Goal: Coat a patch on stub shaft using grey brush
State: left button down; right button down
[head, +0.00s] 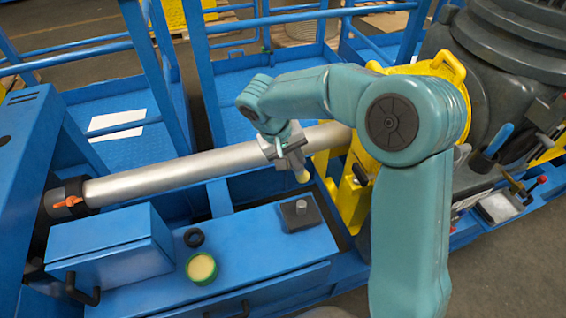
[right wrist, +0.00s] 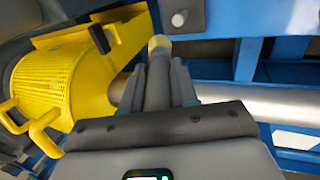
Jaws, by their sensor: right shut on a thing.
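The stub shaft appears to be the long silver shaft (head: 170,176), which runs from a dark collar at the left to the yellow guard; part of it also shows in the right wrist view (right wrist: 262,102). My right gripper (head: 291,154) is at the shaft's right part and hides some of it. It is shut on the grey brush, whose dark grey handle (right wrist: 157,92) stands between the fingers. The brush's pale yellow tip (head: 303,176) points down at the near side of the shaft in the head view. I cannot tell whether it touches the shaft. My left gripper is out of view.
An open green tub of pale yellow paste (head: 202,268) stands on the blue bench (head: 265,245). A black ring (head: 194,238), a grey block with a peg (head: 300,213) and a blue box (head: 110,250) are there too. The yellow guard (head: 352,195) is close right of the gripper.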

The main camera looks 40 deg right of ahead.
aim_at(303, 168)
jog(key=shift+d+r, duration=0.3)
jog(key=shift+d, duration=0.15)
jog(key=shift+s+d+m, duration=0.4)
jog(key=shift+s+d, duration=0.1)
jog(key=shift+d, duration=0.25)
notch_tip(303, 168, down, 4)
jog(key=b, duration=0.2)
jog(key=shift+s+f+b, duration=0.1)
jog(key=shift+f+b, duration=0.05)
jog(key=shift+b, duration=0.25)
jog(key=shift+f, duration=0.35)
jog(key=shift+d, duration=0.15)
